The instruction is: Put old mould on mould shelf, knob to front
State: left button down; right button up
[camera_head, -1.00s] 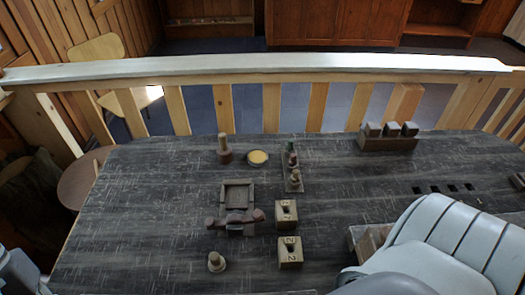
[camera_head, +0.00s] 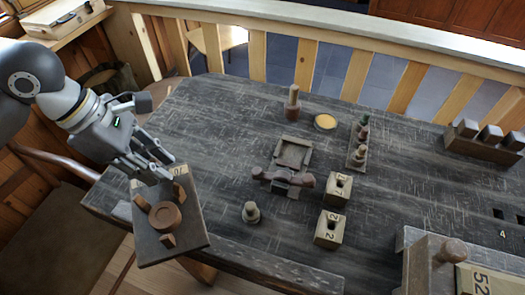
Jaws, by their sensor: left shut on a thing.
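My left gripper (camera_head: 160,173) is shut at the upper edge of a dark square board (camera_head: 192,236), which I take to be the old mould. The board carries a round brown knob-like disc (camera_head: 165,217), small wooden blocks and a pale number label partly hidden by the fingers. It shows over the table's front left edge; I cannot tell whether it touches the table. At the lower right, a wooden piece with a round knob (camera_head: 452,251) and a label reading 52 is cut off by the frame. I cannot tell which thing is the mould shelf. My right gripper is not in view.
On the dark table (camera_head: 215,130) stand a wooden cradle (camera_head: 292,155), a spool (camera_head: 251,212), a peg (camera_head: 292,102), a yellow-topped dish (camera_head: 325,121) and two numbered blocks (camera_head: 336,189). A rack (camera_head: 480,148) holds three blocks at the right. A railing runs behind.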

pick_arm(q)
jog(key=n+t, duration=0.1)
jog(key=n, duration=0.1)
jog(key=r+n+t+b, duration=0.1)
jog(key=n, duration=0.2)
jog(key=shift+y, duration=0.3)
jog(key=n, duration=0.1)
jog(key=n+t, duration=0.1)
jog(key=n, duration=0.1)
jog(key=r+n+y+b, duration=0.1)
jog(key=n, duration=0.1)
jog(key=shift+s+a, duration=0.1)
jog(key=shift+a, duration=0.15)
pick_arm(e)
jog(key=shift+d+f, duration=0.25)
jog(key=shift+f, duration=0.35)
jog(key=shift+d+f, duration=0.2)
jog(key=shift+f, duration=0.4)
